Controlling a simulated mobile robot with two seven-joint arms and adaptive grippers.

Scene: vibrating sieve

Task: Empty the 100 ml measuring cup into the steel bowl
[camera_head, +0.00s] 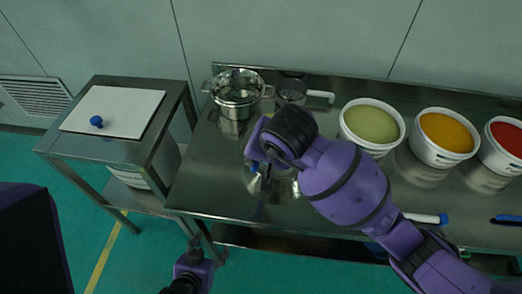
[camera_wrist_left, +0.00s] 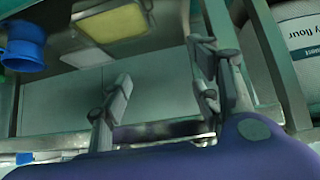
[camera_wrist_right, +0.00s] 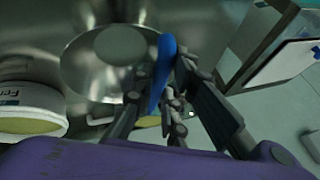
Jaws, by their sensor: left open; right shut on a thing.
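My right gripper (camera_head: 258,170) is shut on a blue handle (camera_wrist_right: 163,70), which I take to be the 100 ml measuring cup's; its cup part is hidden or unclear. A bit of the blue also shows in the head view (camera_head: 253,166). The steel bowl (camera_head: 286,188) stands on the steel table below this gripper, partly covered by it. In the right wrist view, the bowl (camera_wrist_right: 80,60) lies beyond the fingers. I cannot tell whether the cup holds anything. My left gripper (camera_head: 207,250) is open and empty, low in front of the table; its fingers show in the left wrist view (camera_wrist_left: 158,100).
A two-handled steel pot (camera_head: 238,92) and a white-handled vessel (camera_head: 292,91) stand at the back. Tubs of green (camera_head: 371,125), orange (camera_head: 446,135) and red (camera_head: 508,142) powder stand right. A side table (camera_head: 148,145) with a white board (camera_head: 128,112) and blue object (camera_head: 96,121) is left.

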